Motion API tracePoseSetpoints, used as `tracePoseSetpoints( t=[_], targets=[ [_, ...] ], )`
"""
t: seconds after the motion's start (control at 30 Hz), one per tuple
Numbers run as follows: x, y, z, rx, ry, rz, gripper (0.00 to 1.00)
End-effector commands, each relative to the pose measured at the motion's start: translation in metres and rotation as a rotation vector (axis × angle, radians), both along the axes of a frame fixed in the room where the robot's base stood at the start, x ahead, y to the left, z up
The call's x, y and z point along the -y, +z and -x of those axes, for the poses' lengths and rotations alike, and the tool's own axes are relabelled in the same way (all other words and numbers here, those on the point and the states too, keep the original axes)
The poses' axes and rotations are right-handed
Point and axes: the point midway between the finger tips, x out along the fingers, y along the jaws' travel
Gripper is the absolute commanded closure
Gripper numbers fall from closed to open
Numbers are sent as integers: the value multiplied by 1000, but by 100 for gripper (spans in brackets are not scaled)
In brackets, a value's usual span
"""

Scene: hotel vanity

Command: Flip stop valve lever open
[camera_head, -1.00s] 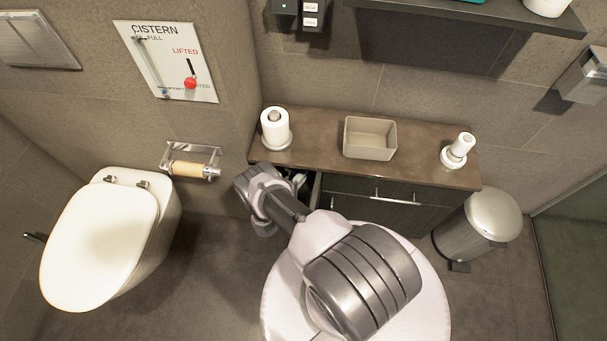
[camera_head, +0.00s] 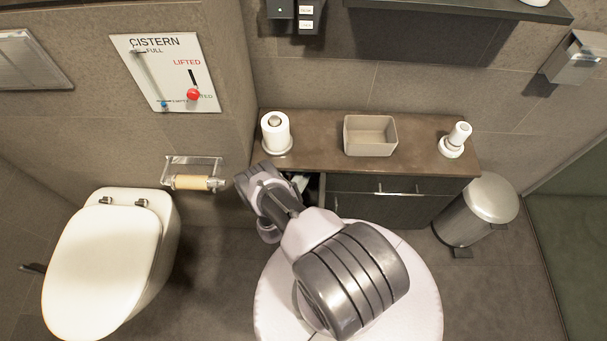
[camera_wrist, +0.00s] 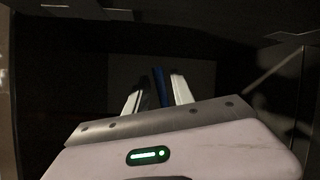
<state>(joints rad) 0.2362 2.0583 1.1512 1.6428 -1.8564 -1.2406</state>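In the wrist view, my gripper's two pale fingers (camera_wrist: 158,92) reach forward into a dark cabinet space and stand apart. A narrow blue bar (camera_wrist: 159,88), which looks like the valve lever, shows between them, with a gap on each side. I cannot tell how deep it lies or whether a finger touches it. The valve body is not discernible in the dark. In the head view, my arm reaches into the open left end of the vanity cabinet (camera_head: 390,207), and my gripper is hidden there.
The vanity top (camera_head: 320,153) above my arm holds a paper roll (camera_head: 276,134), a beige bin (camera_head: 369,137) and a white bottle (camera_head: 456,138). A toilet (camera_head: 105,262) stands left, below a cistern panel (camera_head: 165,72) with a red knob (camera_head: 193,94). A metal trash can (camera_head: 478,210) stands right.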

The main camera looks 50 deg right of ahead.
Motion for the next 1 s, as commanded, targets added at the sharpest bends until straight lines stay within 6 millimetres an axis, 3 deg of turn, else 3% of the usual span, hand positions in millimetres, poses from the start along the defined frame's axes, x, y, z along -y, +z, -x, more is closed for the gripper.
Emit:
tracePoseSetpoints(
  t=[0.37,0.47,0.8,1.0],
  targets=[
    [-5,0,2,-3,0,-2,66],
    [-23,1,6,-4,4,-3,66],
    [-125,10,34,-2,8,-1,66],
    [-160,12,46,-2,2,0,66]
  ],
)
